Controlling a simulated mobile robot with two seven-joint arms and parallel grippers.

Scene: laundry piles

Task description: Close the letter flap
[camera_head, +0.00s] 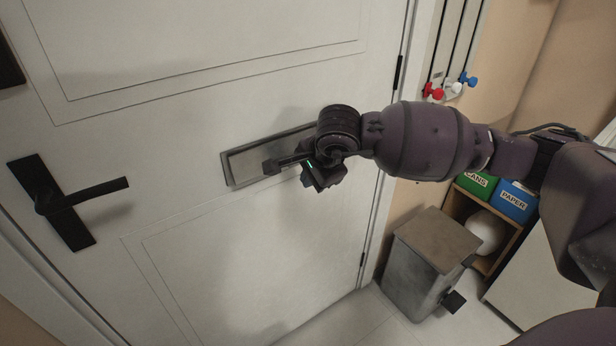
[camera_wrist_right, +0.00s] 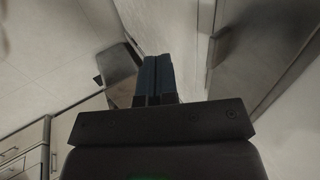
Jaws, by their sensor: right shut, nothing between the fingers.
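The letter slot (camera_head: 236,165) is a long grey-framed plate set in the white door, slightly tilted in the head view. My right gripper (camera_head: 272,166) is in front of it, with the fingertips over its lower middle. The gripper and wrist hide the right part of the slot, and I cannot tell the flap's exact angle. In the right wrist view the two blue-dark fingers (camera_wrist_right: 156,72) lie together with nothing between them. A grey panel edge beside them there may be part of the slot or flap. My left gripper is not in view.
The white door (camera_head: 200,60) has a black lever handle (camera_head: 90,193) at left. A grey metal pedal bin (camera_head: 425,255) stands at lower right, by a wooden shelf with green (camera_head: 477,184) and blue boxes (camera_head: 514,202). Red and blue knobs are at upper right.

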